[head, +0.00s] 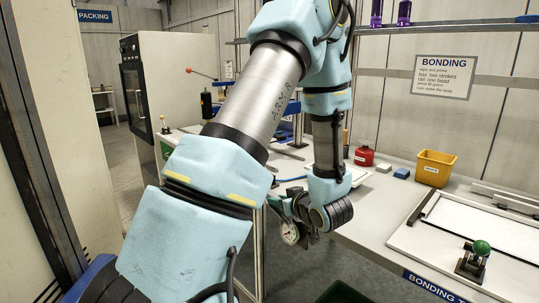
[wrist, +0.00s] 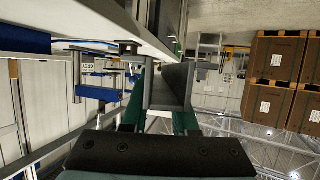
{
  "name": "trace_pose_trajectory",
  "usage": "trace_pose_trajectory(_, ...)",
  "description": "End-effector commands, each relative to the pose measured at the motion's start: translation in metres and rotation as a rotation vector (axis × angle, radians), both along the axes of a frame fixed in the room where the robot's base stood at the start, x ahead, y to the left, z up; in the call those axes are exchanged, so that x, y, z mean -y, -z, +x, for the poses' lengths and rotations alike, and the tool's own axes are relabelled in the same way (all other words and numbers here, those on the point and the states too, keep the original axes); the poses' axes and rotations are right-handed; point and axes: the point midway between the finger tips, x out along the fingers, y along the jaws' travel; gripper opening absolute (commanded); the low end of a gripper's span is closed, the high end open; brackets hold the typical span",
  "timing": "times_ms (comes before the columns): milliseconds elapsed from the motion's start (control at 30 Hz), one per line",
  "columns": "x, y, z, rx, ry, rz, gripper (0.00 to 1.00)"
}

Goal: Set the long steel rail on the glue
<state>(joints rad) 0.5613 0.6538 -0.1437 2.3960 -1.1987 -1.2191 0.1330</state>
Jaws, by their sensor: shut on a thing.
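My gripper (head: 308,226) hangs at the front edge of the bonding bench in the head view, left of the white board (head: 470,226). Much of it is hidden behind my wrist. In the wrist view my gripper (wrist: 160,105) is shut on a grey thing, which I cannot identify. Long thin steel-coloured bars (head: 505,197) lie at the back right of the board, apart from my gripper. I cannot tell which is the long rail. I cannot make out any glue bead.
A clamp with a green knob (head: 481,247) stands at the board's front. Stacked brown boxes (wrist: 275,65) show in the wrist view.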

Motion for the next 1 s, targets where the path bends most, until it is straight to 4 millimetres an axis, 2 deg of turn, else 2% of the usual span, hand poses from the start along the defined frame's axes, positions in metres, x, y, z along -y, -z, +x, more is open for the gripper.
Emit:
trace_pose_trajectory(33,-0.013,0.012,0.003,-0.005,0.027,0.01,0.0)
trace_pose_trajectory(500,-0.096,0.107,0.032,-0.005,0.337,0.003,0.0)
trace_pose_trajectory(800,-0.13,0.148,0.046,0.0,0.481,-0.001,0.0)
trace_pose_trajectory(1000,-0.128,0.146,0.045,0.001,0.475,-0.005,0.0)
